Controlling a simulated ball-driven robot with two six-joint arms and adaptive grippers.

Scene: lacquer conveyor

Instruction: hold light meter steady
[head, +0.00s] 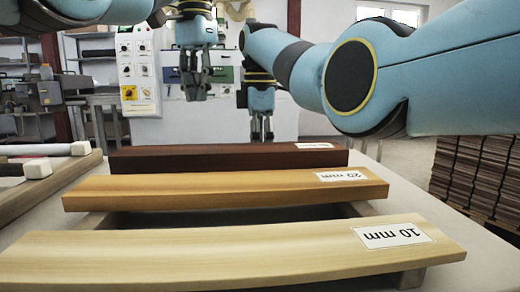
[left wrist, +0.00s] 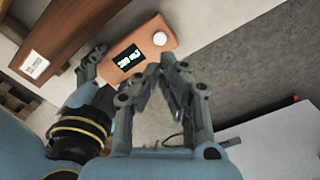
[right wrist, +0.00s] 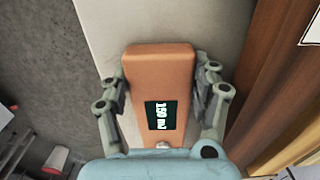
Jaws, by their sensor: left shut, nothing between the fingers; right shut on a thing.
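The light meter is an orange block with a dark display and a white dome. In the right wrist view the light meter (right wrist: 162,80) lies between the fingers of my right gripper (right wrist: 165,88), which is shut on its sides. In the left wrist view the light meter (left wrist: 145,45) shows its lit display and dome, with right gripper fingers at its left end. My left gripper (left wrist: 172,66) is shut and empty, its tips close to the meter in that picture; contact is unclear. In the head view my left gripper (head: 194,92) hangs beyond the boards; the meter cannot be made out there.
A pale board (head: 220,252) marked 10 mm, an orange-brown board (head: 215,190) and a dark red board (head: 220,158) lie across rails. White-ended tools (head: 30,168) lie at left. A panel cabinet (head: 138,70) stands behind; stacked slats (head: 478,170) stand at right.

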